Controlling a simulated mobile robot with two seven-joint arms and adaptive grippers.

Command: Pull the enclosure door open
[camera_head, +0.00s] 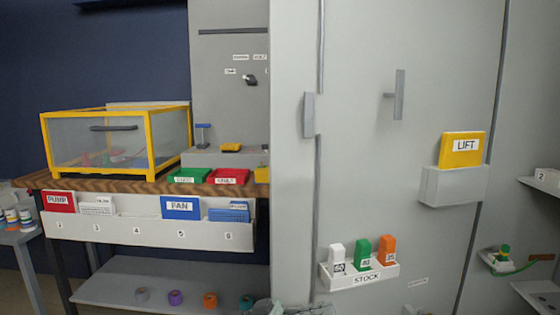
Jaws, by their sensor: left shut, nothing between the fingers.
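A tall light grey cabinet (355,190) fills the middle and right of the head view. Its large front panel carries an upright grey bar handle (399,95). A second grey handle (309,115) sits beside the dark upright seam on the left. The panels look closed. A clear box with a yellow frame (151,148) stands on the bench, with a dark handle (113,128) on its front. My left gripper (268,307) shows only in part at the bottom edge, shut and empty, well below the handles. My right gripper is not clearly visible.
A stock rack (332,279) with white, green and orange pieces is fixed low on the cabinet. A holder (455,186) with a yellow LIFT card (461,149) sits at right. The wooden bench (118,184) has a white card rack (100,229) below its edge.

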